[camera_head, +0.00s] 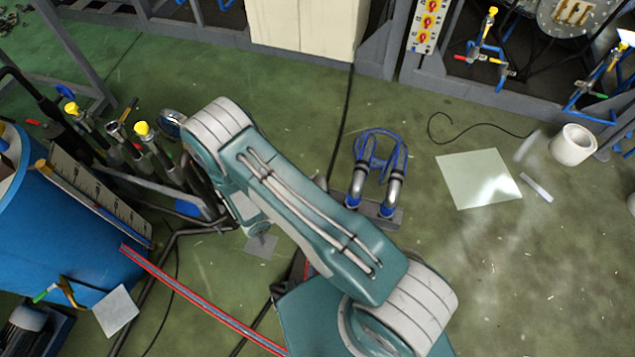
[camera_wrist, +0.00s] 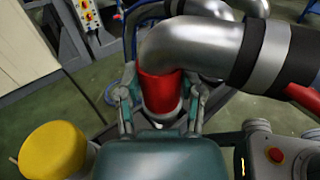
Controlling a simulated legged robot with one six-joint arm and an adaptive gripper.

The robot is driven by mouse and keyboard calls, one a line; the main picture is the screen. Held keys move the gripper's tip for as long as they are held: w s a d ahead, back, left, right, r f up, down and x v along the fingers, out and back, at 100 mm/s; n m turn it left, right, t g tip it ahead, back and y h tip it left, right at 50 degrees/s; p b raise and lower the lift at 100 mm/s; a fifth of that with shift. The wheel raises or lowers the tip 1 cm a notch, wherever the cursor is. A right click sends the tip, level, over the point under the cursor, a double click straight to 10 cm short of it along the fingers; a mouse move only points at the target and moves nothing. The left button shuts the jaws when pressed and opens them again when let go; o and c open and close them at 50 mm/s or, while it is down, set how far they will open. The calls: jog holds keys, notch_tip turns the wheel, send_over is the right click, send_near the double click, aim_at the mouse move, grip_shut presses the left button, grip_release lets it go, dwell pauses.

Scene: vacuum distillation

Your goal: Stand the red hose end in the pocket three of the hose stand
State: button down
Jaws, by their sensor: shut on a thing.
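In the wrist view my gripper (camera_wrist: 160,108) has its two fingers closed around the red hose end (camera_wrist: 160,92). The red collar points down, and a silver elbow pipe (camera_wrist: 190,48) bends from its top to the right. In the head view my teal arm hides the gripper and the red end. What looks like the hose stand (camera_head: 397,219) is a low grey bar on the floor, right of my arm. Two silver elbows with blue ends (camera_head: 356,186) stand at it. Part of the bar is behind my arm, and I cannot make out pocket three.
A blue drum (camera_head: 110,285) and several yellow-capped valves (camera_head: 143,130) stand at the left. A red and blue line (camera_head: 190,295) crosses the floor nearby.

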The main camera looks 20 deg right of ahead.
jog(key=shift+f, duration=0.55)
jog(key=shift+c, duration=0.7)
grip_release()
jog(key=v, duration=1.2)
